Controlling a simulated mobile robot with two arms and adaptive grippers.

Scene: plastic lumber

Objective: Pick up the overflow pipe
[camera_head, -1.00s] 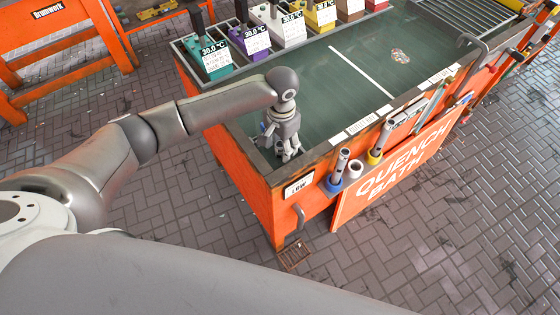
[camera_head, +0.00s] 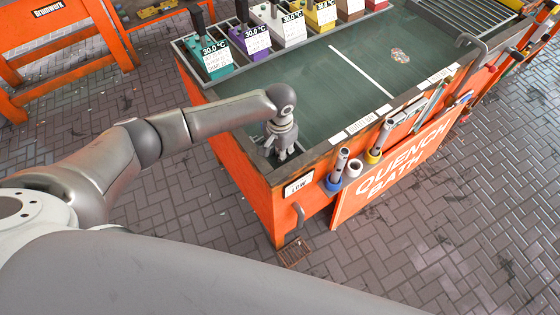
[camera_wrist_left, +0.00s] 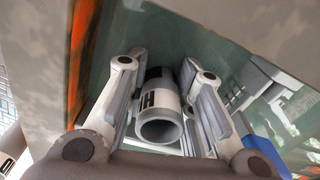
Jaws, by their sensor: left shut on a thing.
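The overflow pipe (camera_wrist_left: 160,115) is a short grey tube with a dark-and-white label on its side. In the left wrist view its open round end faces the camera, and it stands between the fingers. My left gripper (camera_wrist_left: 160,105) is shut on it; it also shows in the head view (camera_head: 279,151), pointing down into the near left corner of the quench bath. In the head view the pipe is hidden by the gripper. My right gripper is not in view.
The orange quench bath (camera_head: 256,196) holds dark green liquid. Its rim stands close around my left gripper. Coloured temperature units (camera_head: 215,58) line the far side. Tools and a holder with tubes (camera_head: 339,165) hang along the front side.

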